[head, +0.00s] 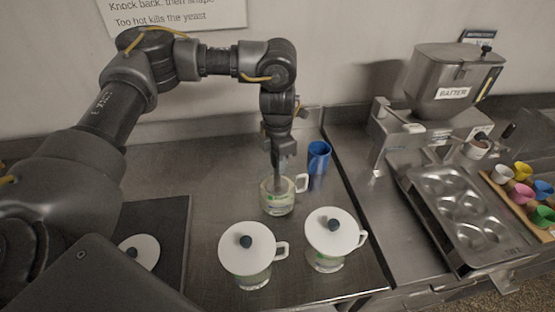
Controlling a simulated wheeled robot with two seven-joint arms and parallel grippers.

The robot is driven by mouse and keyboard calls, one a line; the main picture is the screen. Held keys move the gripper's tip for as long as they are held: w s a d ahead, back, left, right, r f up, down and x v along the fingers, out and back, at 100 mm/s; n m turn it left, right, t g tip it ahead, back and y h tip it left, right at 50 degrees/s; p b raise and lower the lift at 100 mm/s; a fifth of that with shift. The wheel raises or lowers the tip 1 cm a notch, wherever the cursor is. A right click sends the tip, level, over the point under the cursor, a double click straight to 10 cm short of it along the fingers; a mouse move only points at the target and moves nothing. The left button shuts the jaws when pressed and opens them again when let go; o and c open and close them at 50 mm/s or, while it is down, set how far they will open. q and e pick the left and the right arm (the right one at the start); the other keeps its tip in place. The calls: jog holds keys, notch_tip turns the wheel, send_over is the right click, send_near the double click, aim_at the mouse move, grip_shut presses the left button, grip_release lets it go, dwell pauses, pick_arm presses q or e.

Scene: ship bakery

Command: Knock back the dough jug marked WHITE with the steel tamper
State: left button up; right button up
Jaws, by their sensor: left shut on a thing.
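My left gripper (283,145) points straight down over an uncovered glass jug (276,207) with a white handle. It is shut on the grey steel tamper (276,178), whose lower part is inside the jug; whether it touches dough is unclear. Two more glass jugs stand nearer, one with a white lid (270,256) at left and one with a white lid (350,228) at right. No label reading WHITE is legible on any jug. A loose white lid (148,244) with a dark knob lies on a dark mat (172,215). My right gripper is out of view.
A blue cup (318,160) stands just behind and right of the open jug. At right are a BATTER hopper (440,80), a muffin tin (452,200) and a rack of coloured cups (512,198). Bare steel counter lies left of the open jug.

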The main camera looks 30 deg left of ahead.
pick_arm(q)
jog(key=shift+f+b, duration=0.9)
jog(key=shift+f, duration=0.55)
jog(key=shift+r, duration=0.1)
notch_tip(320, 180, up, 11)
jog(key=p, duration=1)
dwell(0.4)
dwell(0.4)
